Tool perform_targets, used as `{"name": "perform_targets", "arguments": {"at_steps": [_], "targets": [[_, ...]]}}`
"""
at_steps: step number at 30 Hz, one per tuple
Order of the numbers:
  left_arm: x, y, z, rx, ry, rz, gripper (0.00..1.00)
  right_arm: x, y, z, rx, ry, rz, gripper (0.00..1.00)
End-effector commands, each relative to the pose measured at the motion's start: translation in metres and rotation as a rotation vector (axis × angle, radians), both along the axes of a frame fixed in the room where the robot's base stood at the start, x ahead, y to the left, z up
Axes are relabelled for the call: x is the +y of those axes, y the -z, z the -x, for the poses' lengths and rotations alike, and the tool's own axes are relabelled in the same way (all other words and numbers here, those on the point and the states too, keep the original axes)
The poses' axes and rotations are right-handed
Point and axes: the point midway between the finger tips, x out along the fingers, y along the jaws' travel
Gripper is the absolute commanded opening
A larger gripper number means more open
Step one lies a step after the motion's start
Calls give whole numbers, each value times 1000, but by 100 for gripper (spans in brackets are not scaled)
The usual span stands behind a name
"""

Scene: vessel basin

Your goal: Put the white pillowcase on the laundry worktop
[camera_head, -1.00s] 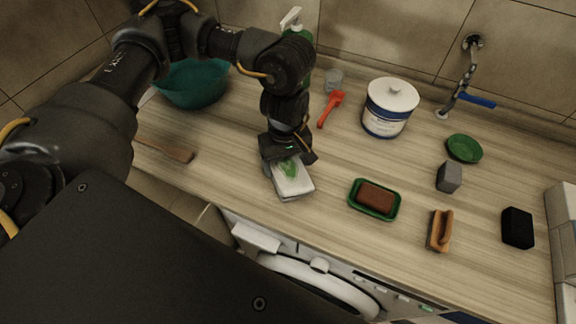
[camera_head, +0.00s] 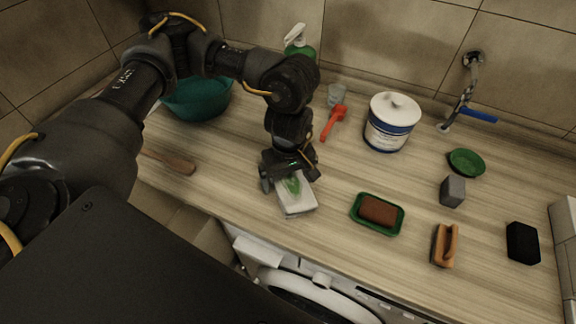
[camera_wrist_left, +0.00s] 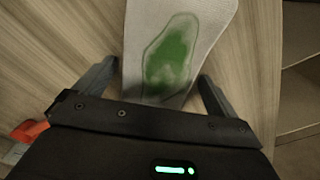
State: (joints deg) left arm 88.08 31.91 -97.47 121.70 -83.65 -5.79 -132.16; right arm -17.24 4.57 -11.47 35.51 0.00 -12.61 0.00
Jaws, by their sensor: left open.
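The white pillowcase (camera_head: 298,203) is a folded pad with a green patch. It lies on the wooden laundry worktop (camera_head: 325,235), close to the front edge above the washing machine. My left gripper (camera_head: 290,182) is over its far end, pointing down, with its jaws open. In the left wrist view the pillowcase (camera_wrist_left: 178,50) lies between the two spread fingers (camera_wrist_left: 156,78), with a gap visible on each side. The gripper hides the far end of the pillowcase. My right gripper is not in view.
A brown soap block in a green dish (camera_head: 359,219) and a wooden-handled brush (camera_head: 445,246) lie to the right. A white tub (camera_head: 388,128), a red brush (camera_head: 333,123) and a teal basin (camera_head: 200,100) stand behind. A washing machine (camera_head: 310,290) is below the front edge.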

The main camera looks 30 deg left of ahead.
Motion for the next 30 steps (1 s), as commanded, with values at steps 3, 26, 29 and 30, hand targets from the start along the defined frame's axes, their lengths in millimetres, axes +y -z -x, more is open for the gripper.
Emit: {"name": "perform_targets", "arguments": {"at_steps": [3, 26, 29, 30], "targets": [[0, -17, -2, -6, 1, 2, 96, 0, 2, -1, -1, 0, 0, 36], [0, -121, 0, 0, 0, 0, 96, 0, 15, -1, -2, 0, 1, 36], [0, -121, 0, 0, 0, 0, 96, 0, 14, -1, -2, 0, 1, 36], [0, -121, 0, 0, 0, 0, 96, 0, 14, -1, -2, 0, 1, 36]]}}
